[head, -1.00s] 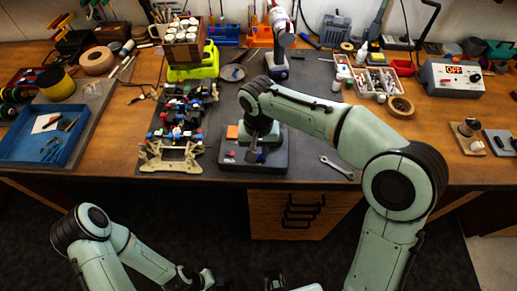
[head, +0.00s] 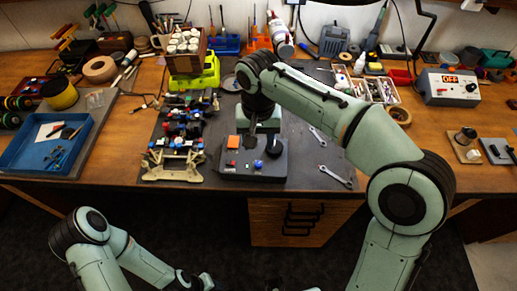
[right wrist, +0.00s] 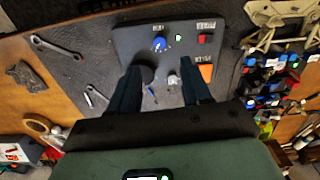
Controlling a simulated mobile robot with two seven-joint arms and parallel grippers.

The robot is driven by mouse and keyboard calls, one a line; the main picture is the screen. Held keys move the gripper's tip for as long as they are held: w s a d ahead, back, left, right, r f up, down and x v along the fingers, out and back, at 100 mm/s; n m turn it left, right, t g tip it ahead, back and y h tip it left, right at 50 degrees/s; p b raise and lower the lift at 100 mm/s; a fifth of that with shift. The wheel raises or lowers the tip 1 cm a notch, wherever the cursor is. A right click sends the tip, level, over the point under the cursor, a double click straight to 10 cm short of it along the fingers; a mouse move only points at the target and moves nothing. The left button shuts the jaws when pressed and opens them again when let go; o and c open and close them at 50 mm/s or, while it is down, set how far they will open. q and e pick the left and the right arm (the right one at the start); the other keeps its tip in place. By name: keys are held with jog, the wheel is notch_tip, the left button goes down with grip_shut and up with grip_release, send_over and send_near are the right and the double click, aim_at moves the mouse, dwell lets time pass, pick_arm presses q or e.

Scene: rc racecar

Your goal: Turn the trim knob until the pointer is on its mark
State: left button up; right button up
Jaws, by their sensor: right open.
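A dark control box (head: 281,170) lies on the grey mat in the head view. The right wrist view shows its top panel (right wrist: 124,40) with a blue knob with a white pointer (right wrist: 158,44), small marks around it and a lit green lamp (right wrist: 179,38). The panel's labels are too small to read. A larger black knob (right wrist: 145,72) and a small grey switch (right wrist: 172,80) are there too. My right gripper (right wrist: 162,92) is open and empty, its fingers apart above the box's far part. My left gripper (head: 195,281) is low at the front, its jaws unclear.
The box also carries a red button (right wrist: 204,38) and an orange square (right wrist: 206,72). A car chassis (head: 182,140) stands left of the box. Wrenches (head: 337,176) lie right of it. A blue tray (head: 22,160) is at the left. The mat's front right is mostly clear.

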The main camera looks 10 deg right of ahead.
jog(key=shift+r+p, duration=0.35)
jog(key=shift+r, duration=1.6)
